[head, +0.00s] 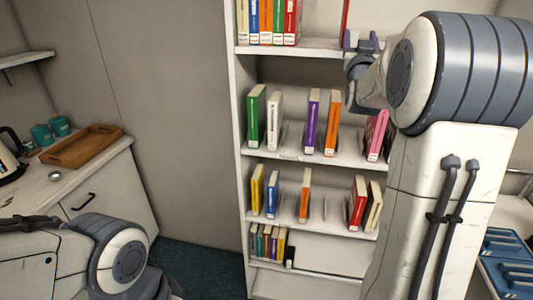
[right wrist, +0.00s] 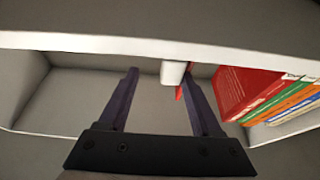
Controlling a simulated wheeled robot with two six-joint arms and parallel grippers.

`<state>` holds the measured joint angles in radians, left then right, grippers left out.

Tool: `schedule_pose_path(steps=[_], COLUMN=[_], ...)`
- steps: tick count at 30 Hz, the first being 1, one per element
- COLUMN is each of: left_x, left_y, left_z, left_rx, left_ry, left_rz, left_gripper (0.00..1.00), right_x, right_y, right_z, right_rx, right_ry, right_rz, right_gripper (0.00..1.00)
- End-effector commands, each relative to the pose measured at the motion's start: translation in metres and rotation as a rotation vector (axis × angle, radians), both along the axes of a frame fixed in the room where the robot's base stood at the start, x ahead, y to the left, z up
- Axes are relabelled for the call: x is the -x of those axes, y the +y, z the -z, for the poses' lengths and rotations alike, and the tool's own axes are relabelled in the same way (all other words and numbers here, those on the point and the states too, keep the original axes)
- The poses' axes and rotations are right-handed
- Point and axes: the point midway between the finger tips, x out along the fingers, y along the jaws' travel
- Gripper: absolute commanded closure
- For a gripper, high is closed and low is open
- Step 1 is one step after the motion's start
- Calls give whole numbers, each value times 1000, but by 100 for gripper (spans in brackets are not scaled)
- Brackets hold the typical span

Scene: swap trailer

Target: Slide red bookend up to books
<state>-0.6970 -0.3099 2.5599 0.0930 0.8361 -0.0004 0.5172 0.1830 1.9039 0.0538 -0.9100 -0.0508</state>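The red bookend (head: 345,18) is a thin upright red plate on the top visible shelf, right of the row of books (head: 272,20), with a bare gap between. My right gripper (head: 361,40) is at that shelf's front edge, by the bookend. In the right wrist view, which looks upside down, my right gripper (right wrist: 160,76) has its two purple fingers apart. A narrow red sliver of the bookend (right wrist: 180,92) shows between them, close to the picture-right finger. I cannot tell whether they touch. The books (right wrist: 245,90) stand beyond that finger. My left gripper is out of view.
The shelf board (right wrist: 150,44) runs across close to my right fingers. Lower shelves hold scattered books, such as a green one (head: 256,116) and a pink one (head: 377,135). A counter with a wooden tray (head: 82,146) is at the left. Blue crates (head: 510,262) are at the lower right.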

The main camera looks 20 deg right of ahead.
Motion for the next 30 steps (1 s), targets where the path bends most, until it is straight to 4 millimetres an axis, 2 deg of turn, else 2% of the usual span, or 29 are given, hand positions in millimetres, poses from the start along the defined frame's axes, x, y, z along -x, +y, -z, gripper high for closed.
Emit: schedule_pose_path(steps=[2,3,11,20,30], left_x=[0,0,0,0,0], left_y=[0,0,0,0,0], left_z=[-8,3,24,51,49], left_rx=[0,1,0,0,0], left_ry=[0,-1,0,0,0], left_rz=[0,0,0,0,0], left_gripper=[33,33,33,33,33], right_x=[-2,4,35,80,53], right_y=[4,8,26,55,100], right_z=[-2,6,21,44,82], right_rx=[-2,0,0,1,-84], right_ry=[1,0,-1,-3,147], right_rz=[-17,-15,-13,-15,-130], right_gripper=[38,38,38,38,38])
